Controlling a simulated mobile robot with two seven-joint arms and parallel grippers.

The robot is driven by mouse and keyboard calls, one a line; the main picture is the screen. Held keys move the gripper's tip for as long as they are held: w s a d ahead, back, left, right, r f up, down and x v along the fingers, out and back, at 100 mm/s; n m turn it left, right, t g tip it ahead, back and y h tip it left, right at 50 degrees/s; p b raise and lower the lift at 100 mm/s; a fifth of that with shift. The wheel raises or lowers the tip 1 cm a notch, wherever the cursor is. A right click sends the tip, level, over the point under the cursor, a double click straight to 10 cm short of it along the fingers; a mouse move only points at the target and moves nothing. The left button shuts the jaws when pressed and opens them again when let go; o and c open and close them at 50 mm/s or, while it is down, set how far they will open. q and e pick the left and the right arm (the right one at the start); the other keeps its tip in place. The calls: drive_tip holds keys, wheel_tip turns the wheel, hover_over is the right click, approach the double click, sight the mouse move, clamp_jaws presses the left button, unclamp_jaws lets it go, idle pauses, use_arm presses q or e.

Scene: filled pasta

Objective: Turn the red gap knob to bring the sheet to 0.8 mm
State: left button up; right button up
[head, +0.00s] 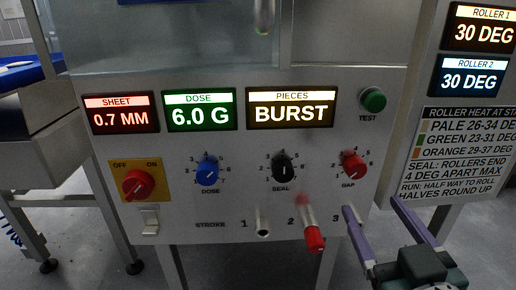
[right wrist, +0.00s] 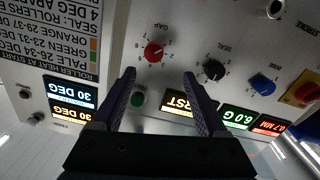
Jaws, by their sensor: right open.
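The red gap knob (head: 353,166) is on the right of the white panel, above the label GAP. I cannot read its exact setting. It also shows in the right wrist view (right wrist: 153,52), just beyond the fingertips and roughly between them. The sheet display (head: 121,114) reads 0.7 MM in red. My right gripper (head: 373,206) is open, below and to the right of the knob in the head view, with purple fingers apart and nothing between them. It does not appear to touch the knob. My left gripper is not in view.
The blue dose knob (head: 207,171) and black seal knob (head: 283,167) are left of the gap knob. A red-tipped lever (head: 314,238) juts out below, at stroke 2. The green test button (head: 373,99) is above. The pieces display (head: 291,111) reads BURST.

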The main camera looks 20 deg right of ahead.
sight(357, 172)
drive_tip(key=b+x, duration=0.1)
drive_tip(key=x, duration=0.1)
drive_tip(key=b+x, duration=0.1)
drive_tip(key=x, duration=0.2)
drive_tip(key=d+b+x, duration=0.1)
drive_tip(key=x, duration=0.2)
drive_tip(key=shift+s+f+b, duration=0.1)
drive_tip(key=shift+f+b, duration=0.05)
drive_tip(key=shift+b, duration=0.15)
drive_tip(key=shift+w+d, duration=0.25)
drive_tip(key=shift+w, duration=0.35)
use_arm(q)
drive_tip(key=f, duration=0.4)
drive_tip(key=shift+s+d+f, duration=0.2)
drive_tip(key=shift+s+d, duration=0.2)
use_arm(e)
drive_tip(key=shift+c, duration=0.6)
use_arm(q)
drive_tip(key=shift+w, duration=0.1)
use_arm(e)
clamp_jaws()
